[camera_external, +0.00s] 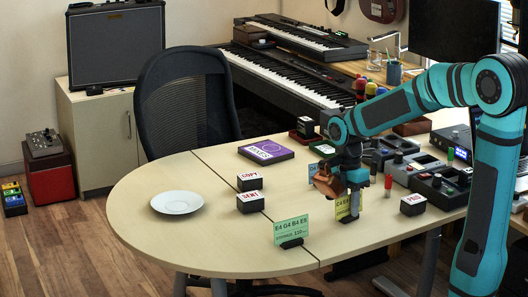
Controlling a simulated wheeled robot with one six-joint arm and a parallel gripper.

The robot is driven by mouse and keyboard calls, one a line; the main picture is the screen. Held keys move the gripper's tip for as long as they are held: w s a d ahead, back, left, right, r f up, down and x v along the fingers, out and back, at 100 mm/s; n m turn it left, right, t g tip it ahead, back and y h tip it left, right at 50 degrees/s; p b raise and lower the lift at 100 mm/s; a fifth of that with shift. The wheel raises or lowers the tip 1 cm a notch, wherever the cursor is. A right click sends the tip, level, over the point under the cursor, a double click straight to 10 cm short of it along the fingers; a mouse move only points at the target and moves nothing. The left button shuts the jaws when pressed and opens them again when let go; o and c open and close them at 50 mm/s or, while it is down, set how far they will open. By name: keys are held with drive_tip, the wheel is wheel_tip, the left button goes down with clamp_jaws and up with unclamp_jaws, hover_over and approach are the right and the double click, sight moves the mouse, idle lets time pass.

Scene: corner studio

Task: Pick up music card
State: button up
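Several music cards stand upright on the pale table. A green card (291,231) marked "E4 G4 B4 E5" is in a dark holder near the front edge. A yellow-green card (343,207) in a dark holder is to its right, just below my gripper (338,188). A bluish card (315,168) shows partly behind my gripper. My gripper points down over the table, close to the yellow-green card. A brown shape (324,181) overlaps its left side; I cannot tell whether it is held. The finger gap is not clear, nor whether the gripper touches a card.
A white plate (177,202) is at the left. Two dark blocks, "COPY" (249,182) and "SENT" (250,202), stand mid-table. A purple box (266,151) lies behind them. A "FEED" block (413,204) and black devices (440,187) crowd the right. The table's front left is clear.

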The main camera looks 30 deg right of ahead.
drive_tip(key=shift+f, duration=0.15)
drive_tip(key=shift+c, duration=0.2)
drive_tip(key=c, duration=0.6)
drive_tip(key=shift+o, duration=0.2)
wheel_tip(320, 180, up, 11)
drive_tip(key=shift+f, duration=0.2)
